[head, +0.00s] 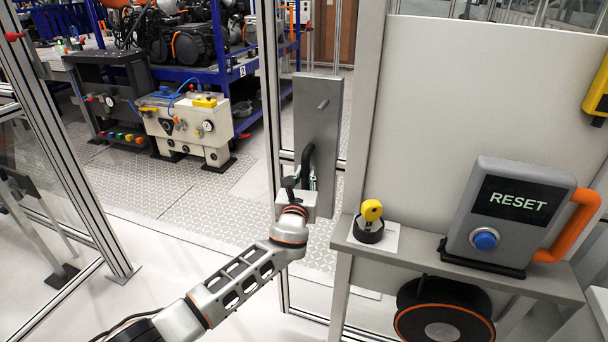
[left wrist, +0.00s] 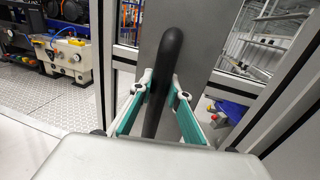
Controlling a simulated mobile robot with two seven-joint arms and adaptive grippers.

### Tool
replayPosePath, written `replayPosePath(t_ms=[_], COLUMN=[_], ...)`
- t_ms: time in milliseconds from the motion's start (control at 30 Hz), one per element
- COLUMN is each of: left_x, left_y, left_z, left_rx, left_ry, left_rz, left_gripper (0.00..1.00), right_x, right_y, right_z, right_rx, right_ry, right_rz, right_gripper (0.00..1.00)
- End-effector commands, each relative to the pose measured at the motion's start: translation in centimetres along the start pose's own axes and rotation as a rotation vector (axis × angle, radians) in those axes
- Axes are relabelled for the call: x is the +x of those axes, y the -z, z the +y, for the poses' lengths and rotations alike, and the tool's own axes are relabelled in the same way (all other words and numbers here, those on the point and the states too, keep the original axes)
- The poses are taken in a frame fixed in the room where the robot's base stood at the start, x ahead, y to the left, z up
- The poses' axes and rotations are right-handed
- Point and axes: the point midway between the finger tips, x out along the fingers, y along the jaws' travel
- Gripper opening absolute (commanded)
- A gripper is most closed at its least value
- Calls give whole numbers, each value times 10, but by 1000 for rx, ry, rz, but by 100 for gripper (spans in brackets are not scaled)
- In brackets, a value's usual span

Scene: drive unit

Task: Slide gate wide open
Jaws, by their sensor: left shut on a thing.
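The gate has an upright metal frame (head: 268,105) and a grey plate (head: 318,120) with a black bar handle (head: 306,160). My left gripper (head: 292,188) is at that handle. In the left wrist view, the green-padded fingers of the gripper (left wrist: 160,95) are shut on the handle (left wrist: 168,60), one on each side. The grey plate (left wrist: 200,60) stands behind it. A wide gap lies between the gate frame and the left post (head: 90,190). The gate's right part is hidden behind the wall panel. My right gripper is out of view.
A shelf (head: 400,250) at the right holds a yellow key switch (head: 371,212) and a RESET box (head: 510,215). A dark round reel (head: 440,312) hangs below it. Beyond the gap are bare floor plates (head: 180,205) and a cream machine (head: 190,125).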

Motion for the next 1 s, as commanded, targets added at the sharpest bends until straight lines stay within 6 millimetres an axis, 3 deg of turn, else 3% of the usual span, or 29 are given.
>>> replayPosePath(t_ms=[33,67,133,567,767,1000], left_x=[0,0,0,-3,-24,-64], left_y=[-1,-1,-1,0,1,0], left_z=[0,1,1,1,1,1], left_rx=[1,1,1,0,-1,-1], left_ry=[-1,-1,-1,-1,0,0], left_rz=[-1,-1,-1,-1,-1,0], left_gripper=[0,19,34,34,34,34], right_x=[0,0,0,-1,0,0], right_y=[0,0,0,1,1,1], right_z=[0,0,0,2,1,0], right_rx=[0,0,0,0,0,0], right_ry=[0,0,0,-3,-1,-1], right_rz=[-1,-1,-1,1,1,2], right_gripper=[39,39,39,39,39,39])
